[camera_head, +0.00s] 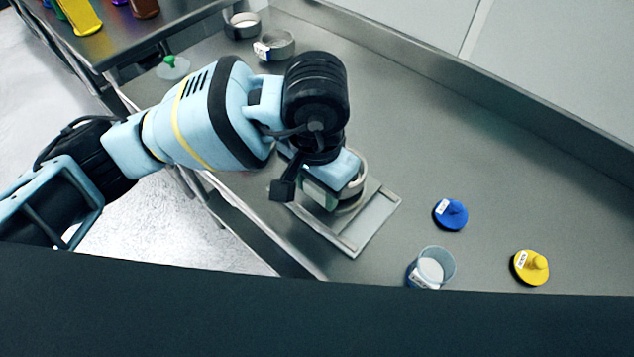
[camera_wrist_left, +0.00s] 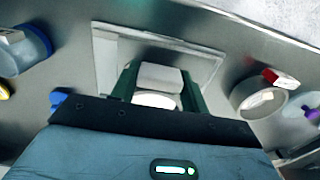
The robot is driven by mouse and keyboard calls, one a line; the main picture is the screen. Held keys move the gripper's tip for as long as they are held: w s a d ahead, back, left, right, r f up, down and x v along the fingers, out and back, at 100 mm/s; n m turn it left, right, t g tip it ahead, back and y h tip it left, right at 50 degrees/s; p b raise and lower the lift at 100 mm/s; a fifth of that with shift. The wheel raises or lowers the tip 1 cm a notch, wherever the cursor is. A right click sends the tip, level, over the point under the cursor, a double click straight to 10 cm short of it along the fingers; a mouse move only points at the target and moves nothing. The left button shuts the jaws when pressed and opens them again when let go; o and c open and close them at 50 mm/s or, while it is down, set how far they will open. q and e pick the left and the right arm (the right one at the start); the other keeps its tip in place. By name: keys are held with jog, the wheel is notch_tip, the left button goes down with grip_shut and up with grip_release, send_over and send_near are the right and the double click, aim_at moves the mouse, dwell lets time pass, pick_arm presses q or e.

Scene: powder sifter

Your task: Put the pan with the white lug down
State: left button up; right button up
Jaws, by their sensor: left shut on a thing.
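My left gripper (camera_head: 340,190) is shut on the pan with the white lug (camera_head: 357,186), a round metal pan mostly hidden behind the gripper and wrist in the head view. In the left wrist view the fingers (camera_wrist_left: 160,88) stand either side of the pale lug (camera_wrist_left: 160,77), and a bit of the pan shows behind it. The pan is over the square metal plate with a raised edge (camera_head: 376,222), which also shows in the left wrist view (camera_wrist_left: 108,55). I cannot tell whether the pan touches the plate. My right gripper is not in view.
A clear cup with white powder (camera_head: 446,262), a blue knobbed lid (camera_head: 451,214) and a yellow one (camera_head: 527,270) lie to the right. Two metal pans (camera_head: 284,45) (camera_head: 236,32) and a green-knobbed lid (camera_head: 172,72) are at the upper left. The bench's right half is mostly clear.

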pick_arm(q)
jog(key=shift+f, duration=0.45)
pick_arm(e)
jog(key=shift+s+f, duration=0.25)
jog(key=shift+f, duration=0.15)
pick_arm(q)
jog(key=shift+f+b, duration=0.15)
jog(key=shift+b, duration=0.2)
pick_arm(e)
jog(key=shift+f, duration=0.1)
pick_arm(q)
jog(key=o, duration=1)
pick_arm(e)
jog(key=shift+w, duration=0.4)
pick_arm(q)
jog(key=shift+o, duration=0.2)
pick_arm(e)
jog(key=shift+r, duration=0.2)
pick_arm(q)
jog(key=shift+r+p, duration=0.4)
jog(key=shift+r, duration=0.25)
notch_tip(320, 180, up, 12)
jog(key=shift+b, duration=0.4)
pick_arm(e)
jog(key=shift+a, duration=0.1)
pick_arm(q)
jog(key=shift+s, duration=0.1)
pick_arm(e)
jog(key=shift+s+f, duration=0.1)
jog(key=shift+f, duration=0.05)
